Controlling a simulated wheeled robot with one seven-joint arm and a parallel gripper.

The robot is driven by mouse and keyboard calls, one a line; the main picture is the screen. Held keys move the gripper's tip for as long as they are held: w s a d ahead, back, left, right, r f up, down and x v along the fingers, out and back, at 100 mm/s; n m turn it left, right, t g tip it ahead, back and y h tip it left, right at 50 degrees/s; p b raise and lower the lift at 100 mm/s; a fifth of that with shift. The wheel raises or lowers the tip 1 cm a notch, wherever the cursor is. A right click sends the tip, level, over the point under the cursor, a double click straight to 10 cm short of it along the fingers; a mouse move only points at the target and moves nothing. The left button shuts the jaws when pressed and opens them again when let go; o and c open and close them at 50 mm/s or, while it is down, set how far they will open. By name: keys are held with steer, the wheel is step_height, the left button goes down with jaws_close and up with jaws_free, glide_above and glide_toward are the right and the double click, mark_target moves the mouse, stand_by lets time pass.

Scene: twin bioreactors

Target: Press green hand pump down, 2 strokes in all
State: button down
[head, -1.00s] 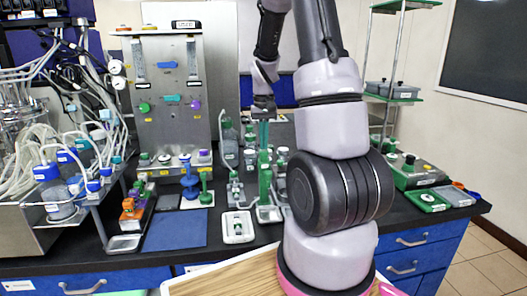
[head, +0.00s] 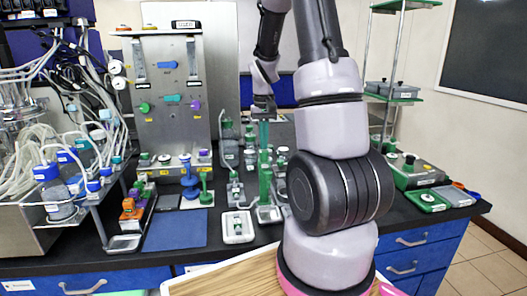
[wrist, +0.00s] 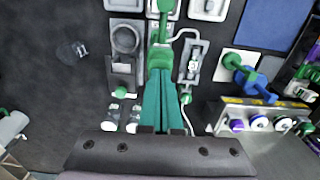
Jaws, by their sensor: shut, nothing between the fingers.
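The green hand pump (head: 265,187) stands upright on the bench, with a pale tray at its foot. In the wrist view its green top (wrist: 160,56) lies right at the tips of my fingers. My gripper (head: 264,146) points down above the pump, its teal fingers closed together with nothing between them. In the wrist view my gripper (wrist: 160,74) overlaps the pump top, so I cannot tell whether the tips touch it. The lower pump body is partly hidden by the fingers and top in that view.
Small grey-white fixtures (wrist: 193,65) stand close beside the pump. A blue mat (head: 176,229) and a blue-handled device (head: 190,178) lie to the left. A tall metal panel (head: 170,95) stands behind.

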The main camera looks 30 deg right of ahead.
steer(key=shift+f, duration=1.3)
steer(key=shift+r, duration=1.8)
steer(key=shift+r, duration=3)
